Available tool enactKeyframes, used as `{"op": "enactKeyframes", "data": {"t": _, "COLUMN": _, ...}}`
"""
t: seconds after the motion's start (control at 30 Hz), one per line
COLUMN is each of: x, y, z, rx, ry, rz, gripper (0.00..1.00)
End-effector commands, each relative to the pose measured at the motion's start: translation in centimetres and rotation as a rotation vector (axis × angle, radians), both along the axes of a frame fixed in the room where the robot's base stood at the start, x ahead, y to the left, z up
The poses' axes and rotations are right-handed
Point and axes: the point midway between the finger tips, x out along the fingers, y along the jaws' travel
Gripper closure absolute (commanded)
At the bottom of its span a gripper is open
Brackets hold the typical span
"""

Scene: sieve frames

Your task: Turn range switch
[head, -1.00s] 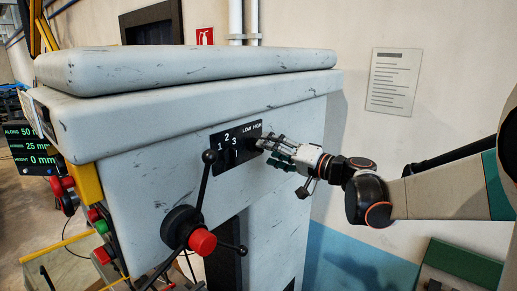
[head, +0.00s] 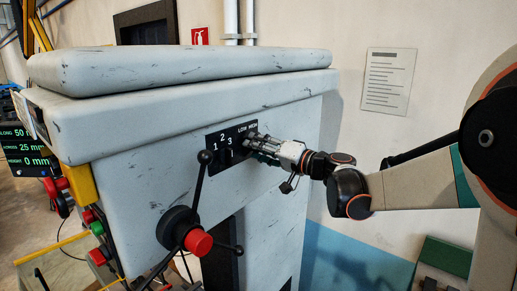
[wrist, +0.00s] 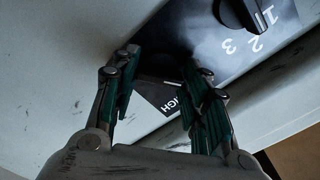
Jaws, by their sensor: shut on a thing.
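The black switch panel (head: 222,160) is on the pale machine's side face, with 1, 2, 3 on its left and LOW, HIGH on its right. My gripper (head: 251,144) is at the panel's right end, just below the LOW and HIGH labels. In the wrist view, its two green-padded fingers stand on either side of the dark range switch (wrist: 164,66), shut on it. The HIGH label shows between the fingers. The black 1-2-3 knob (wrist: 240,14) is apart from my gripper.
A black lever hub with a red cap (head: 198,242) and thin spokes juts out below the panel. The machine's thick top ledge (head: 190,110) overhangs above. A wall with a posted sheet (head: 388,80) is behind on the right.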

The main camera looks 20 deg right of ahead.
Motion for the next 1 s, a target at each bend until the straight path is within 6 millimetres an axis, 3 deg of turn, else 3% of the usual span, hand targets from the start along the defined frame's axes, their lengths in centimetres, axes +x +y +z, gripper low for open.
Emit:
{"op": "enactKeyframes", "data": {"t": 0.37, "x": -0.03, "y": 0.00, "z": -0.17, "rx": 0.089, "ry": 0.066, "rz": -0.001, "gripper": 0.82}}
{"op": "enactKeyframes", "data": {"t": 1.0, "x": -0.04, "y": 0.00, "z": -0.21, "rx": 0.555, "ry": 0.404, "rz": 0.000, "gripper": 0.82}}
